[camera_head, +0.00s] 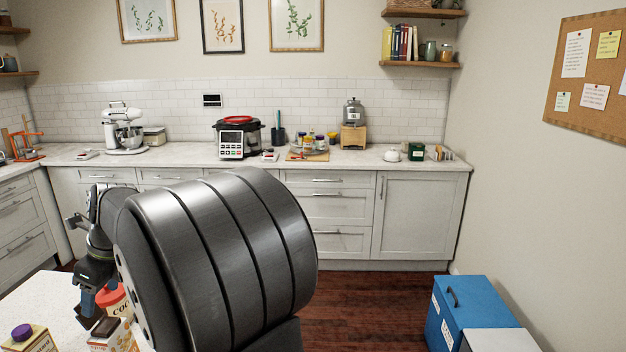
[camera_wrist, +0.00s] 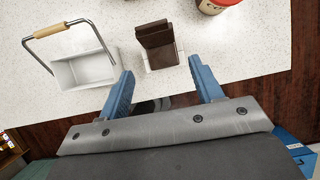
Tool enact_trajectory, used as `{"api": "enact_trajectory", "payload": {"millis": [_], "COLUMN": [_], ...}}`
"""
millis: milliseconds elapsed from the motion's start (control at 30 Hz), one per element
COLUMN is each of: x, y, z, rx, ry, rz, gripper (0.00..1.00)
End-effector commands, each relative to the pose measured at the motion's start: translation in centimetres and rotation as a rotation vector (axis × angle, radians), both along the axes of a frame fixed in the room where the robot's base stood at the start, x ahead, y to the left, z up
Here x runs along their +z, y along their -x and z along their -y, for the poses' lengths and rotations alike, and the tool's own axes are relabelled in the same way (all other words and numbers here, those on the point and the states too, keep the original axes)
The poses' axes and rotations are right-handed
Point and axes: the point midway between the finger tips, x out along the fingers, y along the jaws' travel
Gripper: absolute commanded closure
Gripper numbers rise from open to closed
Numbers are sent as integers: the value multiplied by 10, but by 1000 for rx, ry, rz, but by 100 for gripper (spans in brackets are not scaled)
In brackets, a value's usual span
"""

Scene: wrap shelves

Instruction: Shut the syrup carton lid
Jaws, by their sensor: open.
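A carton with a dark brown top (camera_wrist: 160,55) stands on the white speckled table in the wrist view, and a brown flap (camera_wrist: 153,28) on it appears raised. I take it to be the syrup carton, though no label is readable. In the head view a brown-topped carton (camera_head: 108,338) stands at the lower left, partly cut off. My gripper (camera_wrist: 161,68) is open, its two blue fingers apart, with the carton ahead of the gap between them. I cannot tell whether they touch it. In the head view my gripper (camera_head: 96,308) hangs just above the carton.
A white box (camera_wrist: 85,68) with a wooden-grip handle stands left of the carton. A red-lidded canister (camera_head: 116,298) stands behind it. A carton with a purple cap (camera_head: 30,338) stands left in the head view. The table's near edge lies beneath my gripper.

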Motion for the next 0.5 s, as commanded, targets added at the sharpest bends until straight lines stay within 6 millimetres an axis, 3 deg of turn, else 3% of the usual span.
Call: {"api": "enact_trajectory", "payload": {"millis": [500], "x": [37], "y": [0], "z": [0], "rx": [0], "ry": [-1], "rz": [1], "gripper": [40]}}
